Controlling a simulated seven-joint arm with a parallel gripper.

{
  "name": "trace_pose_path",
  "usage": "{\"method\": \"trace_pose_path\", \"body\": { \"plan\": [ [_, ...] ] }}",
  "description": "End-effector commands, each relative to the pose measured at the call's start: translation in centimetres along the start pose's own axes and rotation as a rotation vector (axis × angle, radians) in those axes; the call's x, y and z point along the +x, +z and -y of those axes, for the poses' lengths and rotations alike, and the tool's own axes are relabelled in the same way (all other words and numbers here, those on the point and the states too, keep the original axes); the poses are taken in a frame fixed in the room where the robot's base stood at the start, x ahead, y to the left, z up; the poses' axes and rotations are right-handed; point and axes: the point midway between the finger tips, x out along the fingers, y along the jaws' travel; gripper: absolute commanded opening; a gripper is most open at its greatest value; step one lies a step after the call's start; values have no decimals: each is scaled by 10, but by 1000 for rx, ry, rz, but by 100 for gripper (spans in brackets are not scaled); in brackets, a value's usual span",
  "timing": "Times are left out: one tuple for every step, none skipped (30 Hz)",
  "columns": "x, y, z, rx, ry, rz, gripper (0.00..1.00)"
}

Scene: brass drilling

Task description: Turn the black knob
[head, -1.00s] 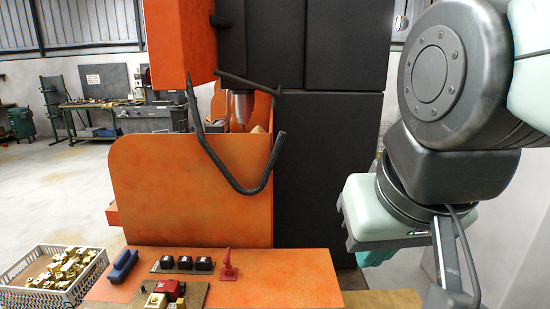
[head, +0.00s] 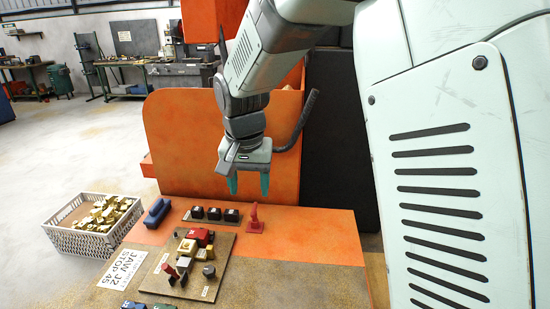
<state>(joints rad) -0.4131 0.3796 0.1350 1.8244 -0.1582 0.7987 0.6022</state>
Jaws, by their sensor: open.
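My gripper (head: 248,186) points down with its two teal fingers apart and nothing between them. It hangs in front of the orange panel, above the back part of the orange table. A small dark round knob (head: 208,271) stands on the right part of a brown board, lower in the picture and left of my gripper. Its shade is dark grey to black, and I cannot tell its turn angle. Three black blocks (head: 214,214) with pale marks sit in a row on a strip behind the board. My gripper is apart from all of these.
The brown board (head: 222,245) also carries a red-and-cream vise-like block (head: 195,240) and small levers. A red upright handle (head: 255,220) stands near my gripper. A blue block (head: 157,212) and a crate (head: 52,237) of brass parts are at left. A bent black bar (head: 305,115) hangs behind my gripper.

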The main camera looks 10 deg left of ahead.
Motion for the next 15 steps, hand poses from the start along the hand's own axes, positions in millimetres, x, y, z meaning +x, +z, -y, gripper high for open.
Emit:
{"method": "trace_pose_path", "body": {
  "plan": [
    [28, 0, 22, -5, 2, 32, 60],
    [43, 0, 34, -3, 2, 46, 60],
    [62, 1, 50, 0, 3, 63, 60],
    [76, 3, 60, 3, 4, 76, 60],
    [89, 5, 70, 6, 6, 88, 60],
    [106, 9, 82, 10, 8, 103, 60],
    [118, 12, 90, 14, 9, 113, 60],
    [129, 15, 97, 18, 10, 123, 60],
    [141, 19, 106, 21, 12, 133, 60],
    [149, 22, 111, 24, 13, 139, 60],
    [156, 24, 115, 26, 15, 145, 60],
    [163, 27, 119, 30, 16, 150, 60],
    [168, 28, 122, 32, 16, 153, 60],
    [171, 29, 124, 33, 17, 155, 60],
    [175, 31, 126, 34, 18, 159, 60]
  ]
}}
